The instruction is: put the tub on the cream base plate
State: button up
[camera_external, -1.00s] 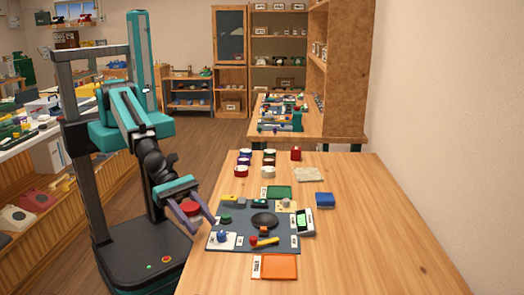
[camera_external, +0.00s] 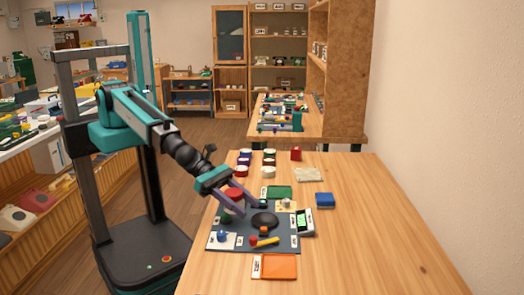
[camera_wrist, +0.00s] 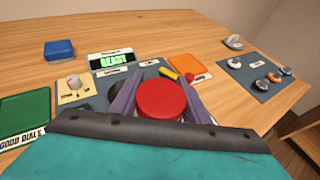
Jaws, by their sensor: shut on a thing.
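My gripper (camera_external: 245,204) is shut on a red-topped round tub (camera_external: 234,195), held above the left part of the grey mat. In the wrist view, the tub (camera_wrist: 161,99) sits between the two purple fingers (camera_wrist: 160,80). A cream plate with a knob on it (camera_external: 284,206) lies at the mat's back right, to the right of the tub. In the wrist view this cream plate (camera_wrist: 69,95) is left of the fingers. The tub's underside is hidden, and it looks apart from the plate.
The grey mat (camera_external: 240,245) also holds a black disc (camera_external: 264,220), a yellow-handled tool (camera_external: 266,241) and a white plate with a blue part (camera_external: 221,239). A display reading READY (camera_wrist: 110,58) stands beside the cream plate. Green (camera_external: 279,192) and orange (camera_external: 274,267) trays flank the mat.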

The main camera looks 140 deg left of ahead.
jog(key=a+r+n+g+y, duration=0.1)
jog(key=a+r+n+y, duration=0.2)
jog(key=a, duration=2)
jog(key=n+g+y, duration=0.3)
jog(key=y, duration=0.1)
send_over(317, 173)
jog(key=shift+d+r+b, duration=0.15)
jog(key=shift+r+b, duration=0.2)
jog(key=shift+b, duration=0.05)
jog(key=shift+w+f, duration=0.1)
jog(key=shift+f, duration=0.05)
jog(key=shift+f, duration=1.9)
jog(key=shift+f+b, duration=0.65)
jog(key=shift+f, duration=1.3)
jog(key=shift+f, duration=0.15)
jog(key=o, duration=1.2)
